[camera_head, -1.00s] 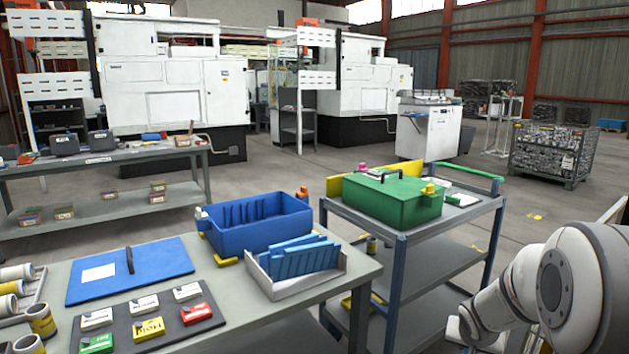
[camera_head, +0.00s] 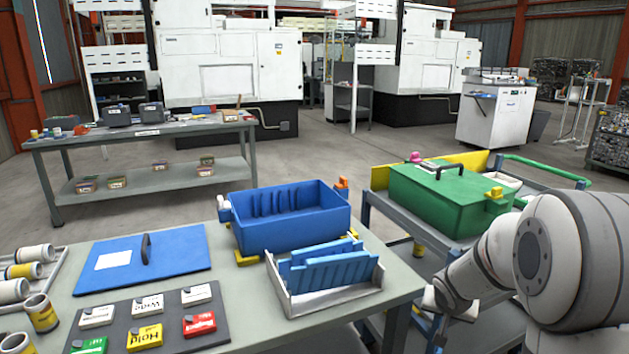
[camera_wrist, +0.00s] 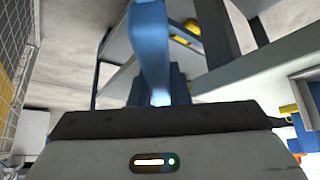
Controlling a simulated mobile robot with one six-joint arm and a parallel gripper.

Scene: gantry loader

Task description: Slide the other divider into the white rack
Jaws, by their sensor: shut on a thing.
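The white rack (camera_head: 366,294) is a shallow open tray at the front right of the table. Blue dividers (camera_head: 325,272) with ribbed faces stand tilted in it. My gripper (camera_wrist: 161,96) is shut on a blue piece (camera_wrist: 149,40), which looks like a divider seen nearly edge-on in the wrist view. In the head view my arm is at the right, beyond the table's right end, apart from the rack. The gripper's jaws are largely hidden there by my own arm.
A blue bin (camera_head: 286,236) with ribbed inner walls stands behind the rack. A green lidded box (camera_head: 440,204) sits on the cart to the right. A blue board (camera_head: 185,252) and label cards lie on the table's left. A gap separates table and cart.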

